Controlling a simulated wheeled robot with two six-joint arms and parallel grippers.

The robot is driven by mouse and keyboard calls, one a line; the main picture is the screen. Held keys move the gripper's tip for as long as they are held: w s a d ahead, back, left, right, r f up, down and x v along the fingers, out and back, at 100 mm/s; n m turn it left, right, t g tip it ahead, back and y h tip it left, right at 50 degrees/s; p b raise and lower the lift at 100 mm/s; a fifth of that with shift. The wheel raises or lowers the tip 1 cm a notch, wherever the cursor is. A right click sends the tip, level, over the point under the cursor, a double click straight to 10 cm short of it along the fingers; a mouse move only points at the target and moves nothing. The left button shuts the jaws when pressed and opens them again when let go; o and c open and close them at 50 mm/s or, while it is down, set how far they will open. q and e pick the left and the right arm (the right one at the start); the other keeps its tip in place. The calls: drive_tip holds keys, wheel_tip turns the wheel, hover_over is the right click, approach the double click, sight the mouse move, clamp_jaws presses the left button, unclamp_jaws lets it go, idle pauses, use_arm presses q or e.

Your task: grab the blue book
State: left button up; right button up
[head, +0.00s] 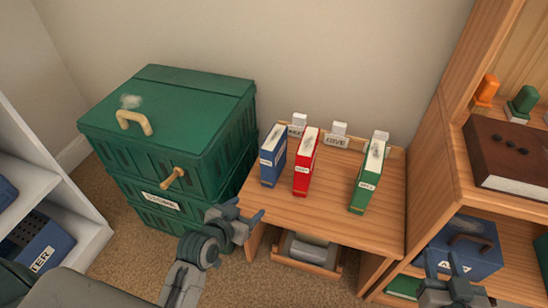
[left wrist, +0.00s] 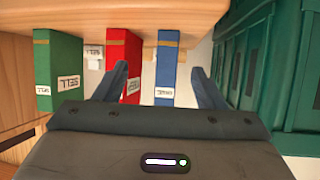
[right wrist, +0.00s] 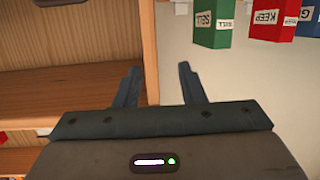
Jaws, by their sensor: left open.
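The blue book (head: 272,158) stands upright at the left end of the small wooden table, next to a red book (head: 306,162). A green book (head: 368,175) stands further right. My left gripper (head: 246,212) is open and empty, in front of the table's left corner, apart from the books. In the left wrist view the blue book (left wrist: 166,68) shows ahead between the two open fingers (left wrist: 160,85), with the red book (left wrist: 123,60) partly behind one finger. My right gripper (head: 444,268) is open and empty near the shelf at right; its fingers (right wrist: 157,85) show apart in the right wrist view.
A green lidded crate stack (head: 205,115) stands close left of the table (head: 325,215). A wooden shelf (head: 450,165) at right holds a brown box (head: 510,150) and a blue box (head: 470,245). White label cards (head: 337,135) stand behind the books. A gap separates red and green books.

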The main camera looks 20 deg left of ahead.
sight(265, 157)
use_arm(q)
drive_tip(key=w+r+t, duration=0.2)
drive_tip(key=w, duration=0.2)
drive_tip(key=w+r+n+t, duration=0.1)
drive_tip(key=w+r, duration=0.1)
drive_tip(key=w, duration=0.2)
drive_tip(key=w+r+t, duration=0.1)
drive_tip(key=w+t, duration=0.1)
drive_tip(key=w, duration=0.3)
drive_tip(key=shift+d+r+t+y, duration=0.3)
drive_tip(key=shift+d+r+y, duration=0.1)
drive_tip(key=shift+w, duration=0.6)
drive_tip(key=w, duration=0.5)
drive_tip(key=shift+d+f, duration=0.2)
drive_tip(key=shift+d, duration=0.2)
use_arm(e)
wheel_tip(265, 157, up, 14)
drive_tip(key=s+t+y, duration=0.1)
drive_tip(key=t, duration=0.7)
drive_tip(key=shift+f+t, duration=0.2)
drive_tip(key=shift+t, duration=0.2)
drive_tip(key=shift+s+a, duration=0.1)
use_arm(q)
clamp_jaws()
